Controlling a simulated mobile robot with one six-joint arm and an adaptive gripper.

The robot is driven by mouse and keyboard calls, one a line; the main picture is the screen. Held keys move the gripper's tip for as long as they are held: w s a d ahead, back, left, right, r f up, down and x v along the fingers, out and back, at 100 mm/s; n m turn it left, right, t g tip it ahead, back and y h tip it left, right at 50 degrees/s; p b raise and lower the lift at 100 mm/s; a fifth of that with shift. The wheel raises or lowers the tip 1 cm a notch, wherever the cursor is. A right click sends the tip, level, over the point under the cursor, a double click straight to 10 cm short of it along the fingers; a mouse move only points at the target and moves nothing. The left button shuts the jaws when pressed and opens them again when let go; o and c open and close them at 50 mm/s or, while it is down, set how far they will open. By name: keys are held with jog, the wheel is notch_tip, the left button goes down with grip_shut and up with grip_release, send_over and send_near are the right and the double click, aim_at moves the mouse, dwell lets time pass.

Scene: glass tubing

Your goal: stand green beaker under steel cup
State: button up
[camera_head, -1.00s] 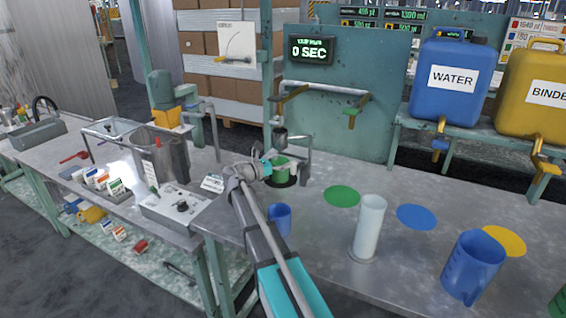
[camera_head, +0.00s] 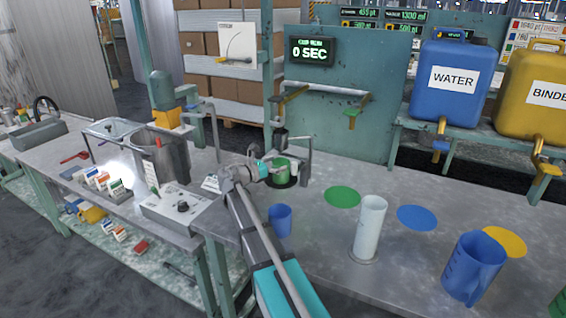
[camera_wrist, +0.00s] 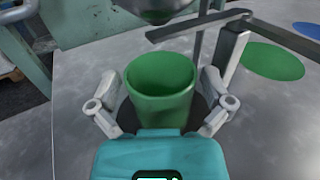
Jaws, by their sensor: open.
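The green beaker (camera_head: 281,170) stands upright on a dark round spot (camera_head: 284,183) on the metal table. The wrist view shows the beaker (camera_wrist: 160,95) from above, with an empty-looking inside. The steel cup (camera_head: 281,135) hangs from a bracket over the beaker; its rounded underside (camera_wrist: 158,8) shows at the top of the wrist view. My gripper (camera_wrist: 160,108) is open, with one finger on each side of the beaker and visible gaps beside it. In the head view my gripper (camera_head: 268,169) reaches the beaker from the left.
A metal post and arm (camera_wrist: 232,50) stand close behind the beaker on the right. A small blue beaker (camera_head: 280,220), a clear cylinder (camera_head: 369,230) and a larger blue jug (camera_head: 472,268) stand nearer the front. A flat green disc (camera_head: 342,197) lies to the right.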

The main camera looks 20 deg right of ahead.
jog(key=a, duration=0.3)
jog(key=s+a, duration=0.1)
jog(key=a, duration=0.6)
jog(key=shift+s, duration=0.3)
jog(key=shift+c, duration=0.3)
dwell(1.1)
